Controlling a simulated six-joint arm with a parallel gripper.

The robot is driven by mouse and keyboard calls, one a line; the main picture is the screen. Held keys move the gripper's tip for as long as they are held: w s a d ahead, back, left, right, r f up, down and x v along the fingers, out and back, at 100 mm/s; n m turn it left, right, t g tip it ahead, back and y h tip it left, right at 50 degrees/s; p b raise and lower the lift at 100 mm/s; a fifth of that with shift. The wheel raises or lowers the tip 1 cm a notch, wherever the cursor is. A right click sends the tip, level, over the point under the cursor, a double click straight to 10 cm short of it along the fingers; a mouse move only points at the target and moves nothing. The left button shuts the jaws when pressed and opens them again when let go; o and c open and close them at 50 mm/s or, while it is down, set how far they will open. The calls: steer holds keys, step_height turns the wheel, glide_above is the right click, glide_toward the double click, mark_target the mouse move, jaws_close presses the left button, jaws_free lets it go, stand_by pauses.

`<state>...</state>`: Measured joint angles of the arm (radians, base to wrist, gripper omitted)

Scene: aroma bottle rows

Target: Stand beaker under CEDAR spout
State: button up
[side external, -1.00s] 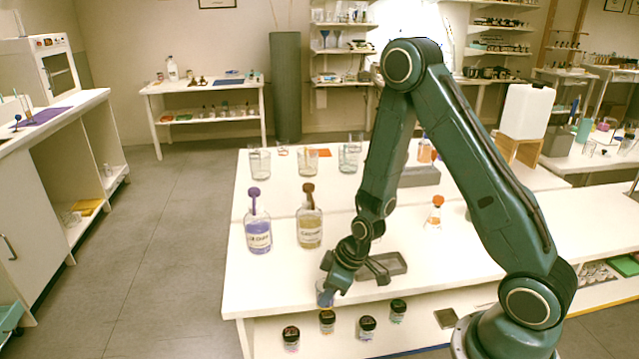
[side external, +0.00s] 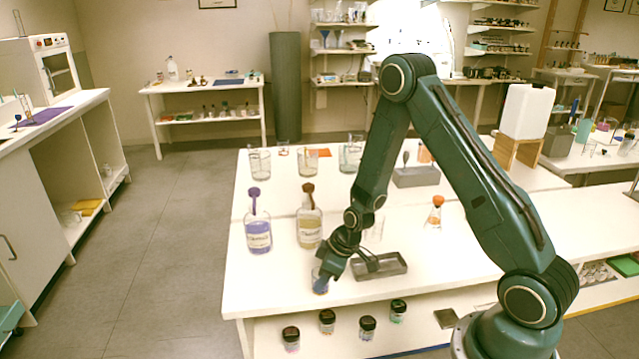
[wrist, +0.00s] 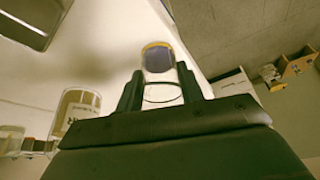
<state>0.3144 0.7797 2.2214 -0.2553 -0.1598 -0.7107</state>
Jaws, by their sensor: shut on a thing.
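My gripper (side external: 328,272) is low over the near left part of the white bench and shut on a small clear beaker (side external: 320,285) with something blue in it. In the wrist view the beaker (wrist: 158,62) sits between the fingers. I cannot tell whether its base touches the bench. Two spouted bottles stand behind it: one with purple liquid and a purple spout (side external: 258,236), one with tan liquid and a brown spout (side external: 309,229). Their labels are too small to read surely. A tan bottle with a label ending in R shows in the wrist view (wrist: 78,108).
A grey tray (side external: 392,266) lies right of my gripper. An orange-topped flask (side external: 436,213) stands farther right. Glass beakers (side external: 308,163) stand along the back. Small dark-lidded jars (side external: 328,321) sit on the shelf below. The bench's front edge is close to the beaker.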

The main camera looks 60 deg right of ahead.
steer(key=w+d, duration=0.5)
steer(key=shift+w+d, duration=0.25)
steer(key=shift+d, duration=0.1)
steer(key=shift+w+d, duration=1.3)
steer(key=shift+w, duration=0.05)
steer(key=shift+f, duration=0.3)
steer(key=shift+f, duration=0.1)
steer(key=o, duration=0.7)
steer(key=v, duration=1.2)
